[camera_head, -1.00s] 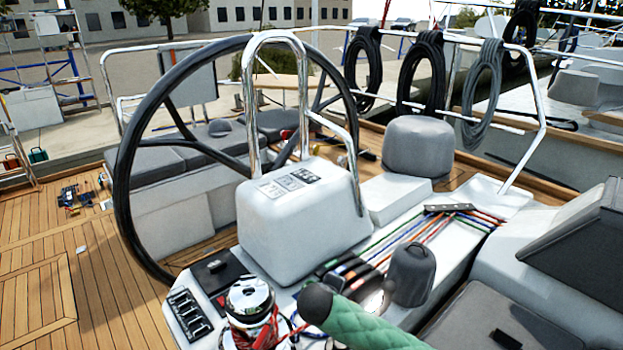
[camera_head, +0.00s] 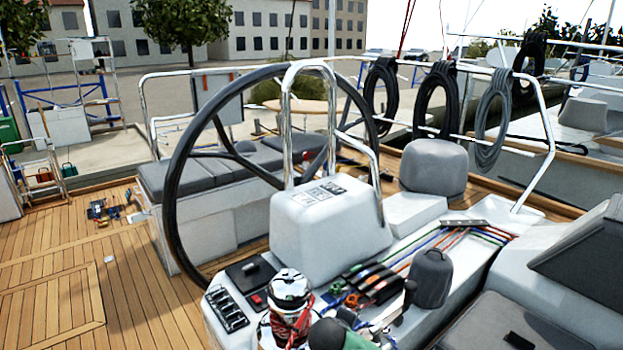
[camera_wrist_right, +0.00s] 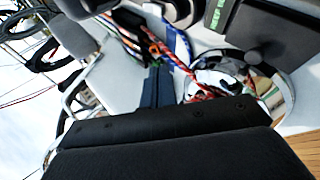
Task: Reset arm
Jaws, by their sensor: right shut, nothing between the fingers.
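My right gripper (camera_wrist_right: 175,122) fills the lower part of the right wrist view as a dark, wide shape. It is shut and holds nothing. My left gripper is not in view.
The black steering wheel (camera_head: 176,190) and white pedestal (camera_head: 325,225) stand mid-view. The wooden deck (camera_head: 130,265) at left is mostly clear.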

